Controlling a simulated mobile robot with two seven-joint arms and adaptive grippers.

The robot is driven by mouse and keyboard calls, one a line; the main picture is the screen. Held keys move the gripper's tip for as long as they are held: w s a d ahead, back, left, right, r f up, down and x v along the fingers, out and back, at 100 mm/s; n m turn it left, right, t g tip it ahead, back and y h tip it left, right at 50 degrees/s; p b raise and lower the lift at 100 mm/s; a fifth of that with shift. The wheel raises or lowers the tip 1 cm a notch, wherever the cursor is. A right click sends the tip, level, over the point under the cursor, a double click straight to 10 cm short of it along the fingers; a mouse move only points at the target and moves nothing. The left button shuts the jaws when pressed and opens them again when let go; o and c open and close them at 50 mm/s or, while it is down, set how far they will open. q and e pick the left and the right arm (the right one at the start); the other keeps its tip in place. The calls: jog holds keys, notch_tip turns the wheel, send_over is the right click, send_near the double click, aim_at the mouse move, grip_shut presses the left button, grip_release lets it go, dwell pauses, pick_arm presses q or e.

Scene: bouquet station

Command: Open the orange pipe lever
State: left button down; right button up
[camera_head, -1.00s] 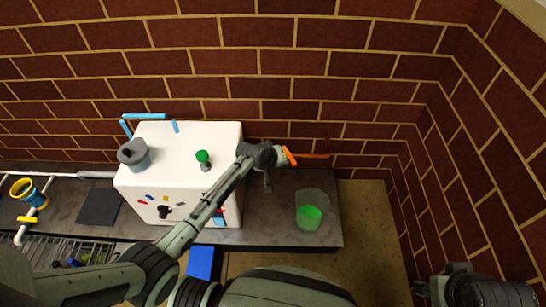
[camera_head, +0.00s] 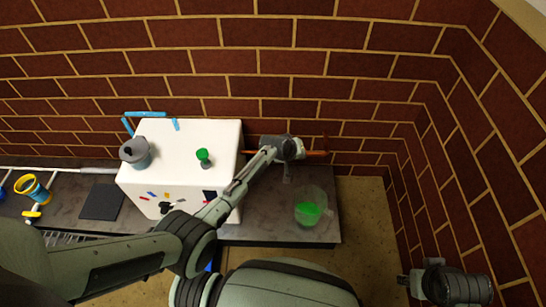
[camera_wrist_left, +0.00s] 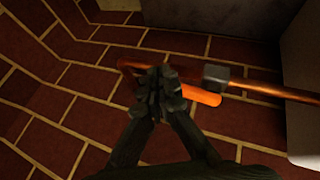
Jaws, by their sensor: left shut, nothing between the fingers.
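The orange lever (camera_wrist_left: 205,95) shows in the left wrist view, slanting alongside the copper pipe (camera_wrist_left: 262,88) near a dark grey fitting (camera_wrist_left: 215,76). My left gripper (camera_wrist_left: 160,84) is shut with nothing between its fingers. Its fingertips overlap the lever's left end and hide part of it; whether they touch it I cannot tell. In the head view my left gripper (camera_head: 292,149) is in front of the pipe (camera_head: 316,153) at the brick wall and hides most of the lever. My right gripper (camera_head: 408,281) is at the lower right, far from the pipe; its fingers are unclear.
A white box (camera_head: 185,135) stands left of my left gripper, with a grey canister (camera_head: 136,155) and a green-topped object (camera_head: 203,157) on it. A clear container with green contents (camera_head: 308,210) stands on the counter (camera_head: 265,222) below the gripper. Brick walls close in behind and right.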

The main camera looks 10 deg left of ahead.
pick_arm(q)
jog(key=shift+w+d+n+y, duration=0.25)
jog(key=shift+w+n+y, duration=0.15)
jog(key=shift+w+n, duration=0.3)
jog(key=shift+w, duration=0.1)
jog(key=shift+a, duration=0.1)
dwell(0.4)
